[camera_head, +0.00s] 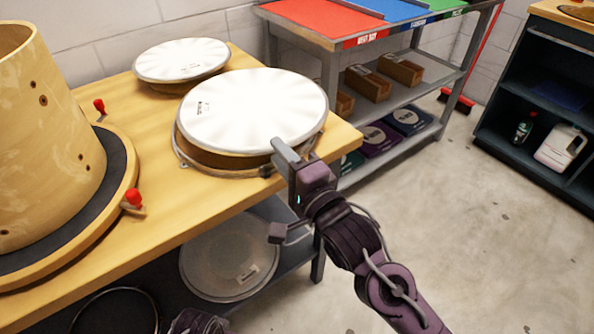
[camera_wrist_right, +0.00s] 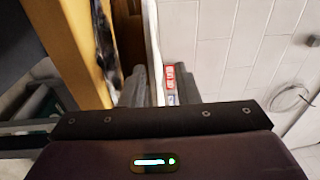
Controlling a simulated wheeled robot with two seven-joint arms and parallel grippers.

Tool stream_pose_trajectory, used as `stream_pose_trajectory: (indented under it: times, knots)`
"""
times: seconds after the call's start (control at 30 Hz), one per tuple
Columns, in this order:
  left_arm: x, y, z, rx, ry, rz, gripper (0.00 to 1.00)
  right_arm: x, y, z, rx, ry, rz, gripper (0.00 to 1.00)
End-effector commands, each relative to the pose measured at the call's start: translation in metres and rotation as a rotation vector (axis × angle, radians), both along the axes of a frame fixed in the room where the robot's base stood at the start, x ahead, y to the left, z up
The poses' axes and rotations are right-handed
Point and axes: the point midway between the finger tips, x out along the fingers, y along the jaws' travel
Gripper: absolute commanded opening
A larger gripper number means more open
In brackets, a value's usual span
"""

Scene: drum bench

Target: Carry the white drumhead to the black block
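My right gripper (camera_head: 287,152) is at the near right rim of the front drumhead. In the right wrist view its two fingers (camera_wrist_right: 160,86) stand apart, on either side of the white drumhead edge (camera_wrist_right: 153,45). A gap shows between that edge and the right finger. I cannot make out a separate black block. My left gripper is not recognisable in view.
A large wooden drum shell (camera_head: 50,130) stands on a black round base at the left of the bench (camera_head: 190,210), with red-tipped clamps (camera_head: 132,197) beside it. A clear drumhead (camera_head: 230,258) is on the lower shelf. A grey shelf unit (camera_head: 330,50) stands behind; floor at right is free.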

Motion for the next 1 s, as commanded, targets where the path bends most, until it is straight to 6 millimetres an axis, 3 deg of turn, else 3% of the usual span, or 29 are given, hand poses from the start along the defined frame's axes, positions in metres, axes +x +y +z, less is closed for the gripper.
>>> stream_pose_trajectory:
  times: [0.5, 0.9, 1.0]
  knots:
    - [0.0, 0.0, 0.001, 0.001, 0.002, -0.001, 0.32, -0.079, -0.051, -0.008, -0.002, 0.003, 0.001, 0.29]
    - [0.0, -0.001, 0.01, 0.0, 0.001, -0.003, 0.32, -0.095, -0.062, -0.008, -0.001, 0.0, 0.0, 0.29]
    - [-0.001, -0.001, 0.01, 0.0, 0.001, -0.003, 0.32, -0.09, -0.064, -0.019, -0.054, 0.011, -0.019, 0.29]
